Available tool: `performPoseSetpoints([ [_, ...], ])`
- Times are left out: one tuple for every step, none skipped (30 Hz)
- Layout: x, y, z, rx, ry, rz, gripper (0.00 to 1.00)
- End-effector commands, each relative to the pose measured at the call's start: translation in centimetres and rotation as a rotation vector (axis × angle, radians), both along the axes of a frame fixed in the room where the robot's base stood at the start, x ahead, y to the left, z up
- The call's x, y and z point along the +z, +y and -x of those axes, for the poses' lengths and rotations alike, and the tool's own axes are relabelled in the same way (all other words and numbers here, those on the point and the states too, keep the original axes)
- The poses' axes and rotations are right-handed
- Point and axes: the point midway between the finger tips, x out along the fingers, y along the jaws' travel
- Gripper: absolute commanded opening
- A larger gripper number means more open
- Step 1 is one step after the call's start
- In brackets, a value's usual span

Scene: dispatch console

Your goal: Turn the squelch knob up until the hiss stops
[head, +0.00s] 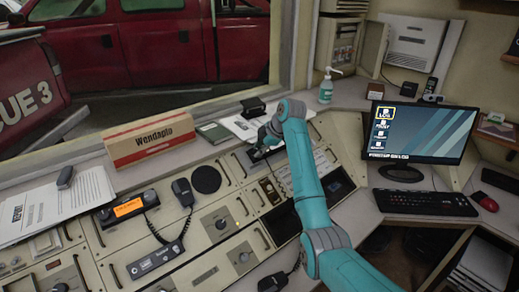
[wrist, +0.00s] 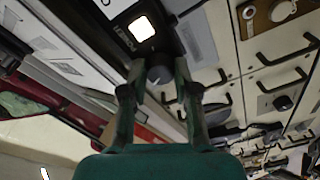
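My gripper (head: 262,149) is low over the back row of the console, at the end of my teal arm. In the wrist view its two fingers (wrist: 160,70) are apart, and a dark round knob (wrist: 158,75) shows between them. I cannot tell whether the fingers touch it. In the head view my gripper and arm hide that spot. No label reading squelch is legible. The wrist view also shows a dark knob (wrist: 283,103) to the right.
The console (head: 228,190) has many drawer-like handles around my gripper. A dark device with a lit white square (wrist: 142,29) is close to the fingers in the wrist view. A Wendaplo box (head: 150,140), a radio with an orange display (head: 128,208) and a handset (head: 183,192) stand left.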

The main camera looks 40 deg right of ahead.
Motion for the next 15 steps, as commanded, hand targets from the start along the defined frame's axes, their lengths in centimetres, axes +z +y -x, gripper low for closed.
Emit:
performPoseSetpoints([
  [-0.01,0.0,-0.01,0.0,0.0,0.0,0.0],
  [0.0,0.0,0.0,-0.001,0.0,-0.001,0.0],
  [0.0,-0.01,0.0,-0.003,0.0,-0.001,0.0],
  [0.0,-0.01,0.0,-0.005,0.0,-0.003,0.0],
  [0.0,0.0,0.0,-0.008,0.0,-0.006,0.0],
  [0.0,-0.01,0.0,-0.014,0.0,-0.009,0.0],
  [0.0,-0.01,0.0,-0.021,0.0,-0.013,0.0],
  [-0.01,0.0,0.01,-0.029,0.0,-0.019,0.0],
  [0.0,-0.01,0.02,-0.041,0.0,-0.027,0.0],
  [0.0,0.0,0.02,-0.053,0.001,-0.034,0.0],
  [-0.01,-0.01,0.03,-0.066,0.001,-0.043,0.0],
  [-0.01,-0.01,0.03,-0.084,0.002,-0.054,0.0],
  [-0.03,-0.01,0.04,-0.1,0.002,-0.064,0.0],
  [-0.03,0.0,0.05,-0.116,0.003,-0.075,0.0],
  [-0.05,0.0,0.06,-0.138,0.003,-0.09,0.0],
])
